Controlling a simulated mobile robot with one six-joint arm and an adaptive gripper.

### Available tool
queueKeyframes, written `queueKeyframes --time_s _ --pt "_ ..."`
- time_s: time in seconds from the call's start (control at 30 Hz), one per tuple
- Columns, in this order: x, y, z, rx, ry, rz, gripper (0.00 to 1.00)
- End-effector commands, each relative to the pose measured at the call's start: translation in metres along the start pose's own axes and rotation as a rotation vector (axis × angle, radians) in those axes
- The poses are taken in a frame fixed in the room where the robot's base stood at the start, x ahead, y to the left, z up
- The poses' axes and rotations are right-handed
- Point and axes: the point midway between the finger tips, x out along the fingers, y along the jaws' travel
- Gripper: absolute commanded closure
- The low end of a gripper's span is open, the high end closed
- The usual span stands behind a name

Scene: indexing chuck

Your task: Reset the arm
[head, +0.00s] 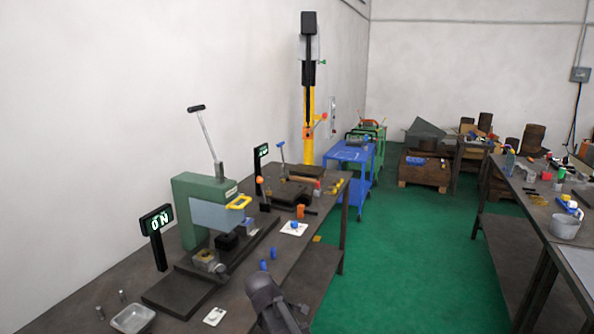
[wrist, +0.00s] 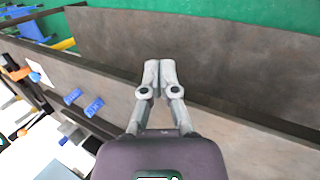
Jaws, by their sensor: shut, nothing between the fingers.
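My gripper (wrist: 159,70) shows in the wrist view with its two light grey fingers together and nothing between them. It is over the dark workbench (wrist: 230,80), near the bench's edge, and touches nothing that I can see. In the head view a dark grey part of my arm shows at the bottom middle, in front of the left bench (head: 240,305). The fingertips cannot be made out clearly there. Two small blue pieces (wrist: 83,102) lie on the bench to the left of the fingers in the wrist view.
A green press (head: 195,205) with a raised lever stands on the left bench, beside a lit display (head: 157,219). A metal tray (head: 133,319) is at the front left. A blue cart (head: 349,155) stands behind. Green floor (head: 400,250) is clear up to the right bench (head: 540,215).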

Motion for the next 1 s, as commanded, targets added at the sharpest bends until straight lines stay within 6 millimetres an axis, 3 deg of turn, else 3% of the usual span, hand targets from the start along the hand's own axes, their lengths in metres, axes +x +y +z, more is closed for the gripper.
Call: queueKeyframes --time_s 0.03,0.2,0.6,0.8,1.0 --pt "0.004 -0.002 0.022 0.069 -0.008 -0.03 1.0" --pt "0.016 -0.008 0.077 0.298 -0.031 -0.126 1.0" --pt "0.027 -0.039 0.189 0.827 -0.108 -0.342 1.0" --pt "0.025 -0.056 0.229 1.047 -0.15 -0.432 1.0" --pt "0.023 -0.065 0.244 1.154 -0.171 -0.477 1.0"
